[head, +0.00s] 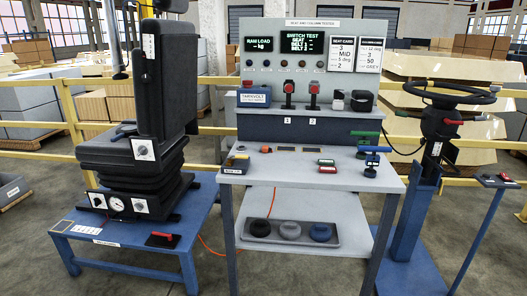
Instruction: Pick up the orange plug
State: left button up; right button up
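I cannot make out the orange plug with certainty. A thin orange cable (271,203) hangs below the front edge of the bench top, and an orange line also runs along the floor to the left of the bench. A small dark item with a reddish-orange part (265,150) lies on the bench top (300,172); it is too small to identify. A dark piece with a yellow-orange spot (229,161) is at the bench top's left end. Neither of my grippers is in view.
A test panel (310,62) stands behind the bench. A lower shelf tray (255,239) holds three round pieces. A black seat (160,95) on a blue stand is left; a steering column (436,150) is right. Yellow rails run behind. The bench top's front middle is clear.

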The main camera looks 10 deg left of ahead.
aim_at(265, 149)
jog(key=u, duration=0.95)
jog(key=k, duration=1.25)
jog(key=u, duration=0.9)
jog(key=i, duration=1.6)
jog(key=z, duration=1.1)
jog(key=i, duration=1.5)
jog(key=z, duration=1.4)
